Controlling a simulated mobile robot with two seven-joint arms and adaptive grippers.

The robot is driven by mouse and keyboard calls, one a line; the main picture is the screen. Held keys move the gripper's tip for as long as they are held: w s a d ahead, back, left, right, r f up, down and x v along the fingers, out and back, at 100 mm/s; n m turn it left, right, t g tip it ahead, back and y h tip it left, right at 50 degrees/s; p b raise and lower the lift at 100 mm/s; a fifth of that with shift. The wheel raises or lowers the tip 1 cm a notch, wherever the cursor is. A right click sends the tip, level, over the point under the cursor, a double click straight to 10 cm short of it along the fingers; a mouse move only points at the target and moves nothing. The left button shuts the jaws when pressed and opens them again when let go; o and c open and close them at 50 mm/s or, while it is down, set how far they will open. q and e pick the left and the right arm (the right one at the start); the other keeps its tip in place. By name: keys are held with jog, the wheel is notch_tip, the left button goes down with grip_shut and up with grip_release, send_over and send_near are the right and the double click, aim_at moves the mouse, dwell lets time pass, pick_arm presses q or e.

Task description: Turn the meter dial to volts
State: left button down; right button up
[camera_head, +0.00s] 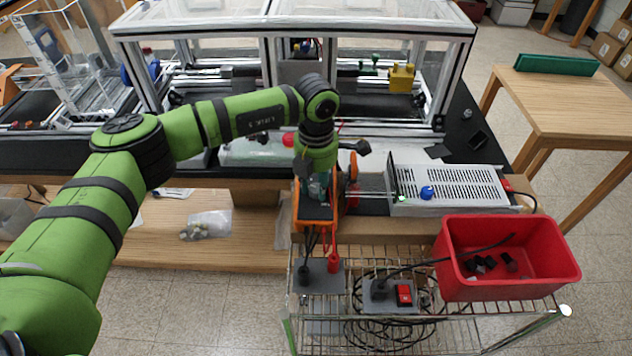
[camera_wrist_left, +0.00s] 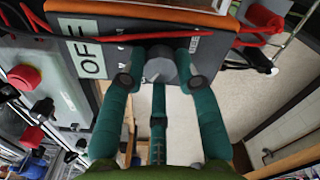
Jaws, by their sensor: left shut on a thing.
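My arm and fingers hide part of the meter face, and I cannot read the other markings. My right gripper is not in view.
Red and black leads run from the meter to grey sockets (camera_head: 319,278) on the rack. A vented metal power supply (camera_head: 450,190) and a red bin (camera_head: 510,290) stand to the right. A framed enclosure (camera_head: 290,28) stands behind. A red lead crosses the meter face.

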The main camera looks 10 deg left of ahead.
pick_arm(q)
jog(key=shift+f+m+b, duration=0.2)
jog(key=shift+m+b, duration=0.2)
jog(key=shift+b, duration=0.3)
jog(key=m+b, duration=0.5)
jog(key=b, duration=0.2)
jog(key=shift+f+m, duration=0.1)
jog(key=shift+m, duration=0.2)
jog(key=shift+m+b, duration=1.1)
jog(key=shift+m, duration=0.1)
jog(key=shift+w+r+m+b, duration=0.1)
jog(key=shift+r+m+b, duration=0.15)
jog(key=shift+m+b, duration=0.9)
jog(key=shift+m+p, duration=0.3)
jog(key=shift+m, duration=0.15)
jog(key=c, duration=0.9)
grip_release()
